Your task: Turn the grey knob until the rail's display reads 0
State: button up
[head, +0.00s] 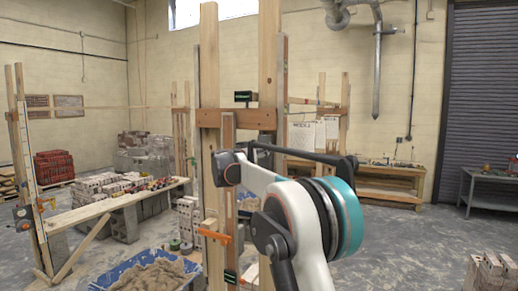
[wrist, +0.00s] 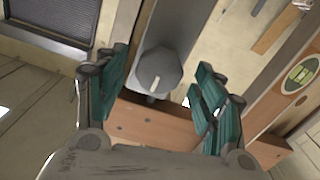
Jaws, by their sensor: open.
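The grey knob (wrist: 160,72), faceted with a white pointer line, sits on a grey metal rail (wrist: 185,22) in the wrist view. My gripper (wrist: 161,64) is open, with one teal finger on each side of the knob. Gaps show between the fingers and the knob, and I see no contact. In the head view a small black box with faint green marks (head: 243,96) stands above the wooden crosspiece; its reading is too small to make out. The knob and my gripper cannot be made out in the head view, where my arm covers part of the posts.
A wooden crosspiece (wrist: 150,125) runs just below the knob. A spirit-level vial (wrist: 302,74) shows at right. In the head view, a blue mortar tub (head: 120,281) and a plank bench (head: 100,207) stand left of the timber posts (head: 209,80).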

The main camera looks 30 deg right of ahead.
jog(key=shift+w+d, duration=0.3)
jog(key=shift+d, duration=0.1)
jog(key=c, duration=1.1)
jog(key=shift+n, duration=0.4)
jog(key=n+b, duration=0.3)
jog(key=n, duration=1.6)
jog(key=shift+f+n, duration=0.1)
jog(key=shift+n, duration=0.2)
